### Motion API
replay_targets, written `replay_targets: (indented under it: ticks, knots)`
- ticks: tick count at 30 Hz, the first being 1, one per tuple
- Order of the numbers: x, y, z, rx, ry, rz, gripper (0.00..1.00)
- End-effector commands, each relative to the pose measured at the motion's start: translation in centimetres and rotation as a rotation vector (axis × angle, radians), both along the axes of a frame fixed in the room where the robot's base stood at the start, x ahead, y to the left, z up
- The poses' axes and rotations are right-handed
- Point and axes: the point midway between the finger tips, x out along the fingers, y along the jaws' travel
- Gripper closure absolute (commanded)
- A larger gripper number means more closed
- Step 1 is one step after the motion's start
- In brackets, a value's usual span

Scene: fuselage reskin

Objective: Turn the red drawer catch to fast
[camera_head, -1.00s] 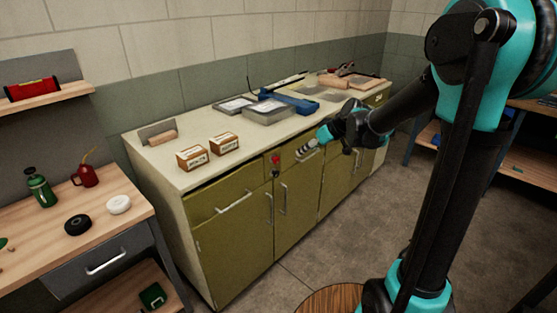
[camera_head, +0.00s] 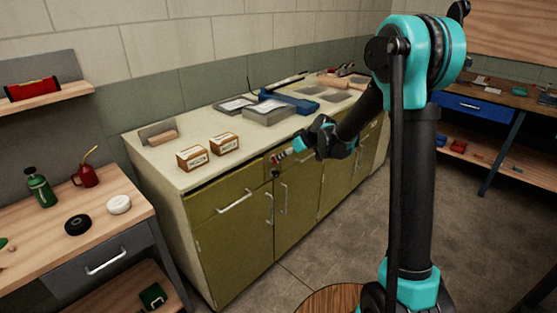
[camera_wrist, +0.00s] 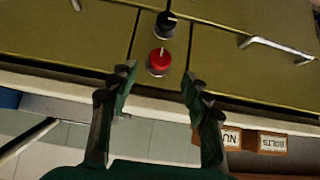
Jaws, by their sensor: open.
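The red drawer catch (camera_wrist: 159,62) is a round red knob on a pale disc with a light pointer line, on the olive cabinet front between drawer fronts. In the wrist view it lies between my gripper's two spread fingers, near their tips. My gripper (camera_wrist: 160,78) is open and empty, with a finger on either side; I cannot tell whether either touches the knob. In the head view my gripper (camera_head: 283,155) is at the cabinet front and partly hides the red catch. A black knob (camera_wrist: 166,22) sits beside the red one.
Drawer handles (camera_head: 234,202) stick out from the cabinet front. The cabinet top (camera_head: 185,178) holds labelled boxes (camera_head: 192,158), grey trays (camera_head: 268,112) and a blue tool. A wooden bench (camera_head: 100,205) stands at left. The floor in front of the cabinet is clear.

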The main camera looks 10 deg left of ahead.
Motion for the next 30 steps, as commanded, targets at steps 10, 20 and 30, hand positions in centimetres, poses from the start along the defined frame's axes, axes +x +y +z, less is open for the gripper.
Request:
replay_targets:
  ticks: [10, 20, 30]
  knots:
    - [2.0, 2.7, -3.3, 0.000, 0.000, 0.000, 0.51]
    - [2.4, 3.2, -4.0, 0.000, 0.000, -0.001, 0.51]
    - [2.4, 3.2, -4.0, 0.000, 0.001, -0.001, 0.78]
